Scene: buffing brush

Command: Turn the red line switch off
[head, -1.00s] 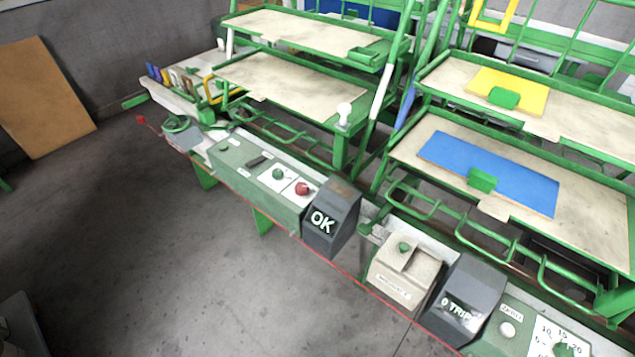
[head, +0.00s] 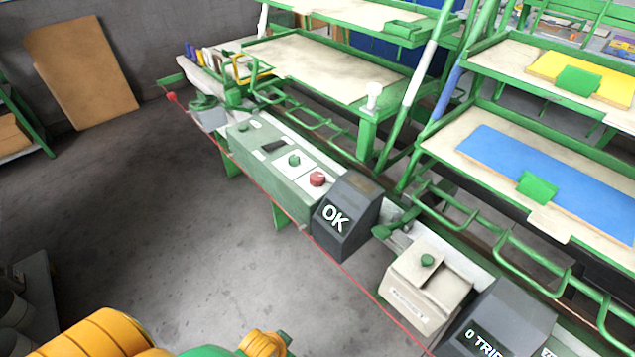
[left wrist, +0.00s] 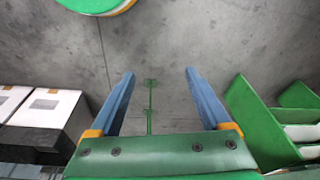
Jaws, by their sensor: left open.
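A green control box (head: 262,158) sits on the long bench and carries a red knob (head: 317,179), a green button (head: 294,160) and a dark lever-like piece (head: 273,146). A thin red line (head: 258,187) runs along the bench front, with a red ball-like end (head: 171,97) at the far left. I cannot tell which of these red parts is the switch, nor its setting. My left gripper (left wrist: 160,73) is open and empty, its blue fingers spread over bare floor. My right gripper is not in view.
A dark box marked OK (head: 345,215) stands right of the control box, then a beige box (head: 428,285) with a green button. Green racks (head: 372,135) stand behind the bench. The grey floor (head: 190,240) in front is clear.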

